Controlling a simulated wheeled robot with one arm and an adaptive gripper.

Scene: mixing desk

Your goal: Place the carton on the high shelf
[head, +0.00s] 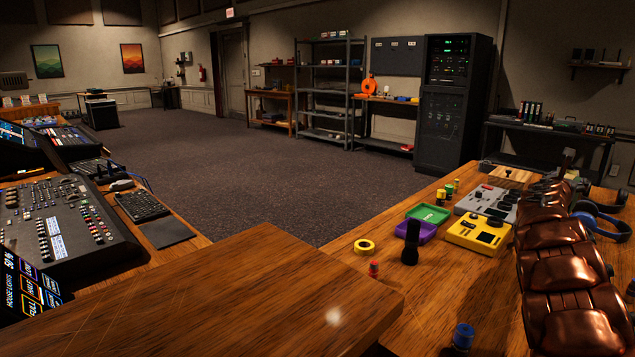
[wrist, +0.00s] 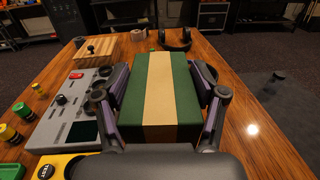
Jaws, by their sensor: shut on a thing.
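The carton (wrist: 172,100) is a green box with a wide tan stripe down its middle. In the wrist view my gripper (wrist: 164,76) has one finger on each side of it and is shut on it. The carton is over the wooden desk; I cannot tell how far above the top it is. In the head view my copper-coloured arm reaches along the right side and hides the gripper and the carton. A small wall shelf (head: 600,67) with a few dark items hangs high at the upper right. A grey metal shelving unit (head: 329,90) stands at the back wall.
The desk (head: 390,290) holds a yellow box (head: 478,234), a grey panel (head: 487,201), green (head: 428,213) and purple (head: 420,230) trays, and headphones (head: 603,220). A wooden block (wrist: 97,51) lies left of the carton. A black rack (head: 449,110) stands behind; carpet (head: 230,175) is open.

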